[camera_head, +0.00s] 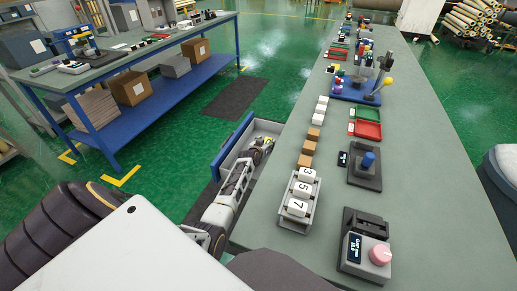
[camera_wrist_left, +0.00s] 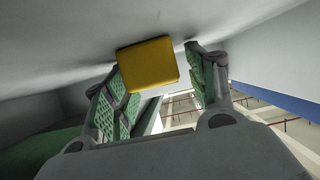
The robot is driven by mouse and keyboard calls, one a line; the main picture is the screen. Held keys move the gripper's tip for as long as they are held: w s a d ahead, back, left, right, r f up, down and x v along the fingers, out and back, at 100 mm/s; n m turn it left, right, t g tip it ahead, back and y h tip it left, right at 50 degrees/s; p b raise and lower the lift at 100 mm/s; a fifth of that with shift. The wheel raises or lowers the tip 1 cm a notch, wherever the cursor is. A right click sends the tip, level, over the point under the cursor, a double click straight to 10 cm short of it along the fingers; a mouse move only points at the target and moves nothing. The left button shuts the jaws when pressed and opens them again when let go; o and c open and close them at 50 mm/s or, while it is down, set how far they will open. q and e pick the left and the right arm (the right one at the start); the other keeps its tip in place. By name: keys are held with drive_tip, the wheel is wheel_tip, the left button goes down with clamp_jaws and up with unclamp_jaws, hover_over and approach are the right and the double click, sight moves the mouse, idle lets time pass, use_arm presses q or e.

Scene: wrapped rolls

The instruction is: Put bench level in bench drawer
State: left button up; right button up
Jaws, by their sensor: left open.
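The bench drawer (camera_head: 232,143) is pulled out from the left side of the long grey workbench, with its blue front facing left. My left gripper (camera_head: 263,146) reaches down inside the drawer. A yellow block, seemingly the bench level (camera_head: 269,140), shows at its fingertips. In the left wrist view the yellow block (camera_wrist_left: 148,64) rests against a grey drawer surface, between the open green-padded fingers of the left gripper (camera_wrist_left: 155,78). A small gap shows to the right finger; contact with the left finger cannot be told. My right gripper is out of view.
The workbench (camera_head: 420,185) carries a numbered block rack (camera_head: 298,200), brown and white cubes, a red tray (camera_head: 367,130), a blue-knobbed joystick (camera_head: 368,160) and a pink-knobbed box (camera_head: 367,258) near the drawer. A second blue-framed bench (camera_head: 130,58) stands left across green floor.

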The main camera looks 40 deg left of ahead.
use_arm(q)
drive_tip(key=shift+p+v, duration=0.3)
drive_tip(key=shift+v, duration=0.85)
drive_tip(key=shift+p+v, duration=0.55)
drive_tip(key=shift+v, duration=1.85)
drive_tip(key=shift+r+v, duration=0.25)
drive_tip(key=shift+v, duration=0.9)
drive_tip(key=shift+p+v, duration=0.3)
drive_tip(key=shift+v, duration=0.5)
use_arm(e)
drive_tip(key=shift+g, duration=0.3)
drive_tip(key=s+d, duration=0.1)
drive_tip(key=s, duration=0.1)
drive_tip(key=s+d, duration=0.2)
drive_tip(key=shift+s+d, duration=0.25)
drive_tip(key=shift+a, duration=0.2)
